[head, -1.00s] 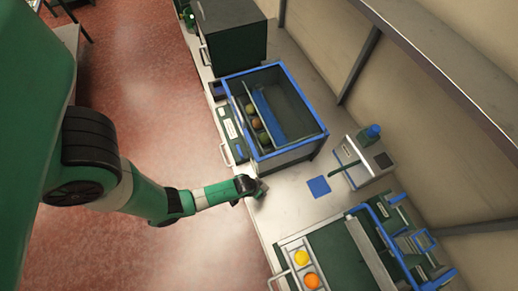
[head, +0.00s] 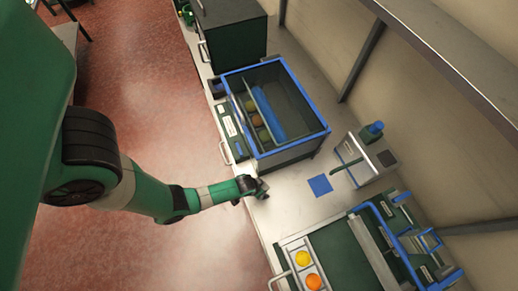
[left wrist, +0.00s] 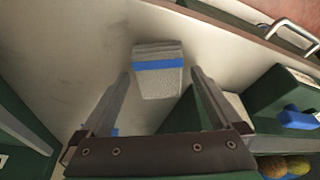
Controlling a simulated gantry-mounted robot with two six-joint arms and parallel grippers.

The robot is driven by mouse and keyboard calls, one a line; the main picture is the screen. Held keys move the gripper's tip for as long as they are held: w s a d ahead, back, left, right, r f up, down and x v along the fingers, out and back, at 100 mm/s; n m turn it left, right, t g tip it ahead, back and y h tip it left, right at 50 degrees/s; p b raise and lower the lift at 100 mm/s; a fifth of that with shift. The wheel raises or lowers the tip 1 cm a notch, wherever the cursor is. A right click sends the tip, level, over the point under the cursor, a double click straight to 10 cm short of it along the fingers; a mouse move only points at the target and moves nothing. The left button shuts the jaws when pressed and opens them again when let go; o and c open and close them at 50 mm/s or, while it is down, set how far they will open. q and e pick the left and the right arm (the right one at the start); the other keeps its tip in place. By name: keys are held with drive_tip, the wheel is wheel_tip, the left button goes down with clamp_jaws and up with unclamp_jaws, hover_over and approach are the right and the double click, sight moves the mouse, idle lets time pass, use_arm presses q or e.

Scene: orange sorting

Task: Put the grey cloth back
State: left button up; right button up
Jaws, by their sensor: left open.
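The grey cloth (left wrist: 158,84), folded and with a blue band across it, lies on the pale worktop in the left wrist view. My left gripper (left wrist: 162,73) is open, with one finger on each side of the cloth in the picture. Whether the fingers touch it I cannot tell. In the head view my left gripper (head: 259,189) is low over the front edge of the worktop, where it largely hides the cloth. A flat blue square (head: 320,185) lies on the worktop to the right of the gripper. My right gripper is not in view.
A blue-rimmed bin (head: 318,137) holding several fruits stands behind the gripper. A dispenser-like stand (head: 378,160) is at the right. A tray with a yellow fruit (head: 303,258) and an orange (head: 313,281) is nearer. Bare worktop surrounds the blue square.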

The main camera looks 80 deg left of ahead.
use_arm(q)
drive_tip(key=p+v, duration=1)
drive_tip(key=v, duration=0.2)
drive_tip(key=shift+r, duration=0.15)
